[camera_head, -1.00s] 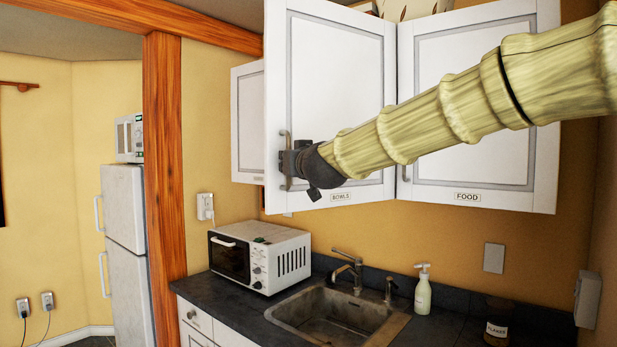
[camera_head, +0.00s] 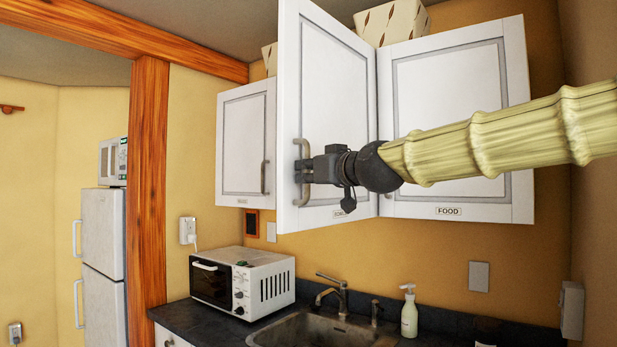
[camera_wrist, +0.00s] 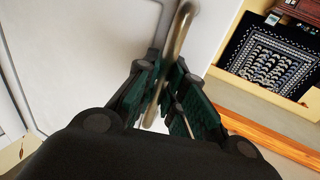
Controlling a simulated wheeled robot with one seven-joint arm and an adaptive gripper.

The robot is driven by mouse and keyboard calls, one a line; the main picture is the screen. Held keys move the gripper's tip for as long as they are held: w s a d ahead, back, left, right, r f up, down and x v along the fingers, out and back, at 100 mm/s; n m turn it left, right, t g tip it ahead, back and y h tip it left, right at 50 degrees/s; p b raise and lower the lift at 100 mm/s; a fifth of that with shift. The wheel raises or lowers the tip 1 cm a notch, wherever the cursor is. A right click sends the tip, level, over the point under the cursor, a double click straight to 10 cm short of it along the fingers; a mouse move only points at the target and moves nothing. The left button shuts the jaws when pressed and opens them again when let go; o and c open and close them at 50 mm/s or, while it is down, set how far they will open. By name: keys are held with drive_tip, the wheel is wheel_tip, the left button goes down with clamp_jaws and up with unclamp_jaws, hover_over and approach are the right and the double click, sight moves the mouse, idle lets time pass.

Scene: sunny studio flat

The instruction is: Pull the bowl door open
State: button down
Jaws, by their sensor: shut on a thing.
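The bowl door (camera_head: 335,75) is a white cabinet door with a grey inset line, hinged on its right side and swung partly out from the wall cabinet. My gripper (camera_head: 303,171) is shut on this handle. In the wrist view the handle (camera_wrist: 181,38) passes between the two green-padded fingers (camera_wrist: 168,98), with the white door (camera_wrist: 100,45) behind it.
The closed FOOD door (camera_head: 450,110) is to the right, and another white cabinet door (camera_head: 245,140) is to the left. Below are a white toaster oven (camera_head: 270,280), a sink (camera_head: 315,332) and a soap bottle (camera_head: 409,312). Boxes (camera_head: 392,22) sit on top of the cabinets. A wooden post (camera_head: 149,180) stands left.

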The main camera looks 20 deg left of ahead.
drive_tip(key=shift+d+r, duration=0.2)
drive_tip(key=shift+d, duration=0.05)
drive_tip(key=c, duration=1.5)
unclamp_jaws()
drive_tip(key=shift+w+d+f, duration=0.1)
drive_tip(key=v, duration=1.2)
